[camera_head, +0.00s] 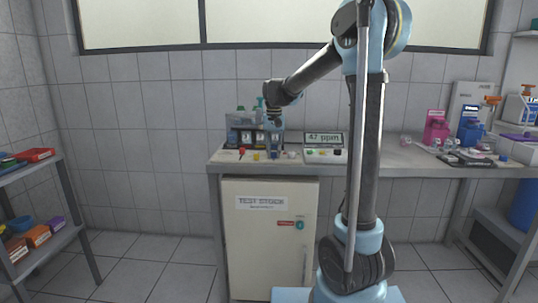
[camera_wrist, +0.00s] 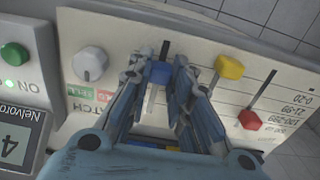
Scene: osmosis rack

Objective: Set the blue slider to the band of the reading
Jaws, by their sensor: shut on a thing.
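The blue slider (camera_wrist: 158,72) sits on a pale panel (camera_wrist: 118,30), in a slot that shows above and below it in the wrist view. My gripper (camera_wrist: 159,66) is shut on it, one finger on each side. My gripper (camera_head: 274,146) also reaches down to the bench-top devices in the head view, hiding the slider there. The display (camera_head: 324,138) reads 47 ppm. Printed bands (camera_wrist: 290,103) appear upside down at the panel's right, including 0-20 and 21-99. I cannot tell which band the blue slider is level with.
A yellow slider (camera_wrist: 229,67) and a red slider (camera_wrist: 249,120) are right of my fingers. A grey knob (camera_wrist: 90,64) is left of them. A green button (camera_wrist: 15,54) is on the neighbouring device. The bench (camera_head: 385,158) has free room right of the display.

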